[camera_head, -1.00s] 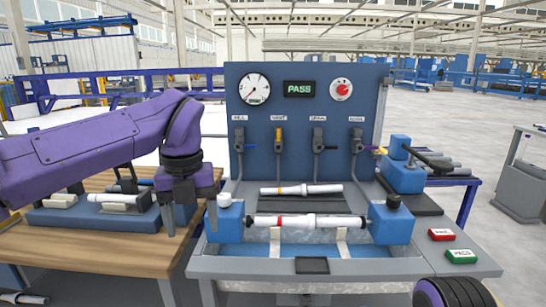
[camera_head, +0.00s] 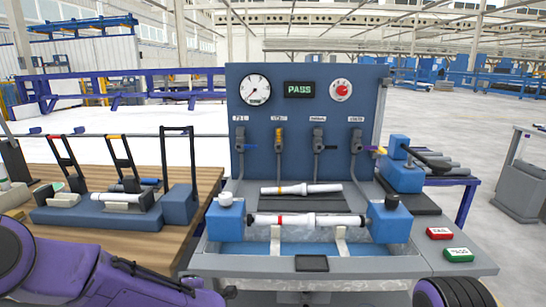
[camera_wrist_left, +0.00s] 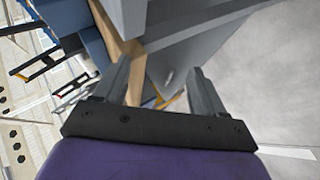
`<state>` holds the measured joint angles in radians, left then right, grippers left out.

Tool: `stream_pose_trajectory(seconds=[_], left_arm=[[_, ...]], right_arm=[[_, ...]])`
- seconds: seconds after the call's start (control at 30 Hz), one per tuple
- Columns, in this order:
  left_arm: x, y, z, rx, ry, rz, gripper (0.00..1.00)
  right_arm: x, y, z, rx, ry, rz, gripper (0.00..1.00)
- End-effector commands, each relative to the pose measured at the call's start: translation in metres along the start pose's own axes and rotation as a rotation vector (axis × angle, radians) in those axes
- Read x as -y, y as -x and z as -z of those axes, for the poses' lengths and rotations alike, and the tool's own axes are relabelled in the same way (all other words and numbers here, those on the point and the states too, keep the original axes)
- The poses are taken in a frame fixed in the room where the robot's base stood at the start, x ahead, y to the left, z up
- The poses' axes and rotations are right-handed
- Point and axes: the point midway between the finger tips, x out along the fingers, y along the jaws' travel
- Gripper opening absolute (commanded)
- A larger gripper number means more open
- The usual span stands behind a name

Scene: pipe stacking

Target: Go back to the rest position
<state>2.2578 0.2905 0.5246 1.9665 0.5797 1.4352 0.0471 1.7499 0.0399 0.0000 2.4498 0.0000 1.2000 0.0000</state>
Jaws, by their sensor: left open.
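My left arm (camera_head: 95,272) lies low at the bottom left of the head view, in front of the wooden table. In the left wrist view my left gripper (camera_wrist_left: 162,88) has its two fingers well apart, with nothing between them. A grey bench edge and pale floor show beyond the fingers. A dark and purple part of my right arm (camera_head: 455,291) shows at the bottom right edge of the head view; its gripper is out of view.
The test bench holds a white pipe (camera_head: 308,220) between two blue blocks, with another pipe (camera_head: 300,189) behind. The panel display (camera_head: 299,89) reads PASS. A blue fixture with black levers (camera_head: 110,215) stands on the wooden table (camera_head: 208,180). Red and green buttons (camera_head: 458,253) sit at right.

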Motion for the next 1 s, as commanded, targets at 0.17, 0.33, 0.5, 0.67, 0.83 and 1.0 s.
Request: stream_pose_trajectory(seconds=[0.17,0.33,0.5,0.67,0.83,1.0], left_arm=[[0.167,0.002,0.01,0.231,-0.615,0.057,0.71],[0.301,0.043,0.063,0.442,-1.012,0.214,0.71],[0.372,0.078,0.125,0.504,-1.197,0.377,0.71],[0.396,0.09,0.137,0.523,-1.239,0.432,0.71],[0.396,0.089,0.136,0.522,-1.236,0.431,0.71],[0.395,0.089,0.136,0.521,-1.234,0.43,0.71]], right_arm=[[-0.001,0.005,0.002,0.0,0.0,0.0,0.41],[-0.001,0.009,0.004,0.0,0.0,0.0,0.41],[-0.001,0.011,0.005,0.0,0.0,0.0,0.41],[-0.001,0.012,0.005,0.0,0.0,0.0,0.41],[-0.001,0.012,0.005,0.0,0.0,0.0,0.41],[-0.001,0.012,0.005,0.0,0.0,0.0,0.41]])
